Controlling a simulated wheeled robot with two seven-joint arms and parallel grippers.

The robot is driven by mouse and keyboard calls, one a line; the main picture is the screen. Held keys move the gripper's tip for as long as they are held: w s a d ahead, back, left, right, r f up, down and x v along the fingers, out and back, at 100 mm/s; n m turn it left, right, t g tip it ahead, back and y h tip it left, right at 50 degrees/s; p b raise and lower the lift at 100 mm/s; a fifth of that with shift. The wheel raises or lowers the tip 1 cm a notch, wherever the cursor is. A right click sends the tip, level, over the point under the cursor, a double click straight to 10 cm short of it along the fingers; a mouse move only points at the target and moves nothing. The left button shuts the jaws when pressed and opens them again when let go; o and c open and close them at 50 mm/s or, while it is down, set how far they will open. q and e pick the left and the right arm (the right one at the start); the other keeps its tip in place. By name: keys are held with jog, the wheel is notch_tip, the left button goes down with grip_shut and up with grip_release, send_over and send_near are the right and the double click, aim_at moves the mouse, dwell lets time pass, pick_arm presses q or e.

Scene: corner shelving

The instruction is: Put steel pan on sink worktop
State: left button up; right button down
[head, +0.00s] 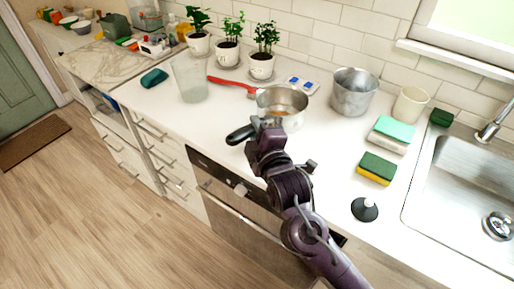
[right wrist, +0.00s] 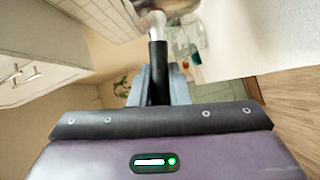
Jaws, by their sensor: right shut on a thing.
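The steel pan (head: 284,99) is over the white sink worktop (head: 325,155), in the middle of the head view. I cannot tell whether its base touches the worktop. My right gripper (head: 262,134) is shut on the pan's black handle (head: 240,135). In the right wrist view the handle (right wrist: 158,75) stands between the two fingers (right wrist: 158,88), with the steel pan (right wrist: 188,38) beyond, partly cut off. The sink (head: 465,195) is at the right. My left gripper is in neither view.
A large steel pot (head: 353,92), a cream cup (head: 410,104), sponges (head: 377,168) and a black stopper (head: 364,209) stand right of the pan. A glass vase (head: 190,80), a red utensil (head: 232,85) and potted plants (head: 262,63) are behind and left. The worktop's front middle is clear.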

notch_tip(320, 180, down, 8)
jog(key=shift+r, duration=0.2)
dwell(0.3)
jog(key=c, duration=1.4)
grip_release()
jog(key=shift+f, duration=0.15)
jog(key=v, duration=0.6)
jog(key=b+v, duration=0.1)
jog(key=v, duration=0.5)
jog(key=shift+r, duration=0.2)
